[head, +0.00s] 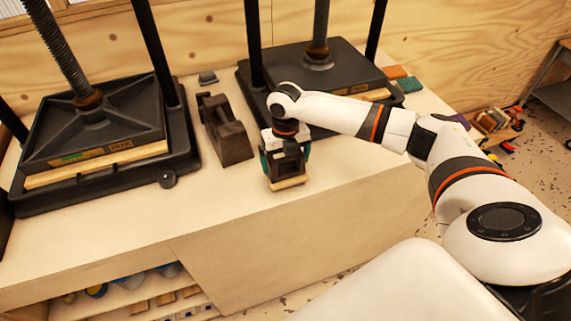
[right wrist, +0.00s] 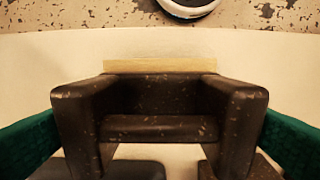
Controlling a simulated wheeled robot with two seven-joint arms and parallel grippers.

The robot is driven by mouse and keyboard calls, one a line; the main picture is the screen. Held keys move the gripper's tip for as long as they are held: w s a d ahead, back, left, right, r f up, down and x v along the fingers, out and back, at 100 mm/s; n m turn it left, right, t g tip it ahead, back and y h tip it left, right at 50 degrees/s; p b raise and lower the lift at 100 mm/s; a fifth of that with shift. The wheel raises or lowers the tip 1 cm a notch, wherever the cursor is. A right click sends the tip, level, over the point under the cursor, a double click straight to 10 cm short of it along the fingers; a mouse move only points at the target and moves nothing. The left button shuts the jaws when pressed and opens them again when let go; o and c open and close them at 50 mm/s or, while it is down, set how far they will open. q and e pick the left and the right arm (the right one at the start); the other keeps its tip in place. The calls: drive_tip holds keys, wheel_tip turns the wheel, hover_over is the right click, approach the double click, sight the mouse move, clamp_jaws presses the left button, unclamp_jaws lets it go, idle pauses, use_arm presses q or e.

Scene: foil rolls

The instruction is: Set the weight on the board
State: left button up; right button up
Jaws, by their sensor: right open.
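A dark speckled weight (head: 287,174) with a crossbar handle is near the front edge of the bench. In the right wrist view the weight (right wrist: 160,86) lies between my teal finger pads, with a gap on each side. A pale wooden board (head: 289,184) shows under its front side. The board (right wrist: 160,66) also shows as a strip beyond the weight in the right wrist view. The weight appears to rest on the board, but their contact is hidden. My right gripper (head: 285,158) is open around the weight. My left gripper is not in view.
A black screw press (head: 95,130) is at the left, and another (head: 330,70) is behind my right arm. The bench top (head: 130,230) is clear toward its front left.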

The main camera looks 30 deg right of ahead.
wheel_tip(320, 180, up, 10)
drive_tip(key=shift+r+b, duration=0.1)
drive_tip(key=shift+b, duration=0.85)
